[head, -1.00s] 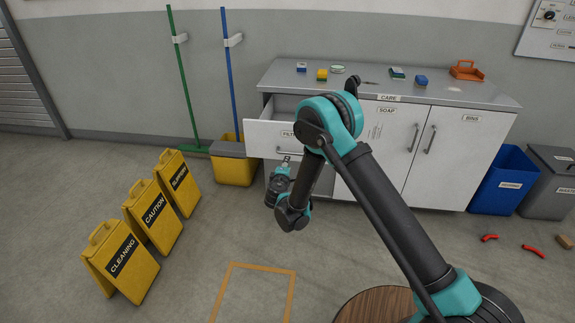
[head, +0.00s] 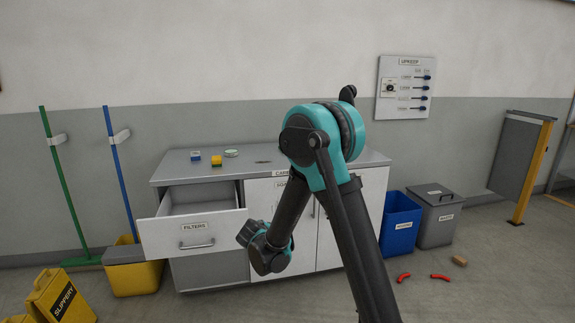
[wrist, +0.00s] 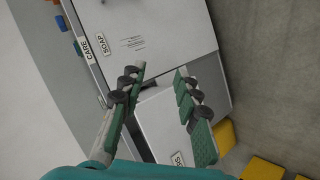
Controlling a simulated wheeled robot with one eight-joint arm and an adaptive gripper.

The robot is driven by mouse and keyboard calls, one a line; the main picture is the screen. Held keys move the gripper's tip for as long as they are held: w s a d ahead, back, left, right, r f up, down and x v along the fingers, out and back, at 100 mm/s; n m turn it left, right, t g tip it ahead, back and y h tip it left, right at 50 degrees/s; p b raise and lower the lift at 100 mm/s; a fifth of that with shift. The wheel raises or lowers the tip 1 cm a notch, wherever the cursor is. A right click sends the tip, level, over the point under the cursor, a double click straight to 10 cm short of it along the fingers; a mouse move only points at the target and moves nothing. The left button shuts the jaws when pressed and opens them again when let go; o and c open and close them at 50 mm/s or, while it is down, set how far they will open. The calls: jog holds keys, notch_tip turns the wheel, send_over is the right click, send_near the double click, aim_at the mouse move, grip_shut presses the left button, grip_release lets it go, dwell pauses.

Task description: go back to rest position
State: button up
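My arm is bent, with its elbow high in front of the cabinet and its forearm hanging down to the left. In the head view my wrist end is in front of the cabinet, just right of the open drawer (head: 193,234) labelled FILTERS; the fingers are not clear there. In the wrist view my gripper (wrist: 158,74) has its two green-and-grey fingers spread apart. Nothing is between them except the view of the cabinet (wrist: 160,110) behind.
A yellow bucket (head: 137,278) and yellow signs (head: 62,298) stand left. Blue (head: 400,222) and grey (head: 437,220) bins stand right, with red pieces (head: 440,277) on the floor nearby.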

jog(key=s+d+r+m+g, duration=0.1)
jog(key=s+d+m+g, duration=0.15)
jog(key=s+d, duration=0.55)
jog(key=s+d+r+m+g, duration=0.2)
jog(key=s+d+m, duration=0.25)
jog(key=d, duration=0.75)
jog(key=s+d+f+m+g, duration=0.1)
jog(key=s+d+m, duration=0.1)
jog(key=s, duration=0.8)
jog(key=s+d+f+m+g+y, duration=0.1)
jog(key=s+d+f+m, duration=0.1)
jog(key=s, duration=0.8)
jog(key=d+m, duration=0.1)
jog(key=d, duration=0.1)
jog(key=shift+s+d+f+y, duration=0.15)
jog(key=shift+s+d+y, duration=0.05)
jog(key=shift+d+y, duration=0.15)
